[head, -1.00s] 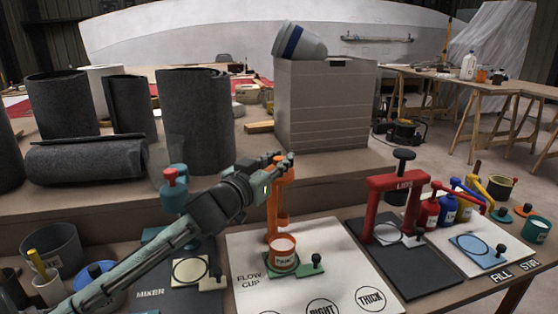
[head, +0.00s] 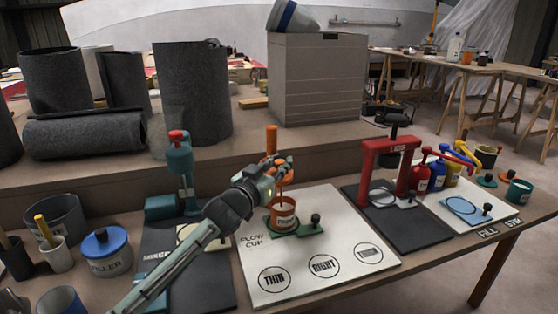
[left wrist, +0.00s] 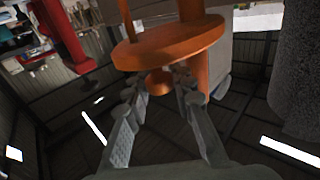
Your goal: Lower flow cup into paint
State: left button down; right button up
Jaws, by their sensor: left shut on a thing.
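The orange flow cup stand has an upright post (head: 271,139) on the white FLOW CUP board (head: 350,215). My left gripper (head: 281,168) is at the post, below its top and just above the paint pot (head: 284,216). It hides most of the flow cup. In the left wrist view, the fingers (left wrist: 158,92) are around a small orange knob (left wrist: 158,80) beside a broad orange disc (left wrist: 168,43). The cup's depth relative to the paint is hidden. My right gripper is not in view.
A red press (head: 390,165) stands right of the board. A teal mixer (head: 178,160) stands left of it, with a blue-lidded filler tin (head: 106,252) nearer the front. Black rolls (head: 190,95) and a grey box (head: 318,80) stand behind. The board's front, with printed circles, is clear.

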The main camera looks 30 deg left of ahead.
pick_arm(q)
jog(key=shift+f, duration=0.35)
jog(key=c, duration=1.3)
grip_release()
jog(key=shift+w, duration=0.1)
jog(key=shift+c, duration=0.2)
jog(key=shift+o, duration=0.2)
jog(key=shift+r, duration=0.1)
jog(key=s, duration=1.2)
jog(key=shift+d, duration=0.45)
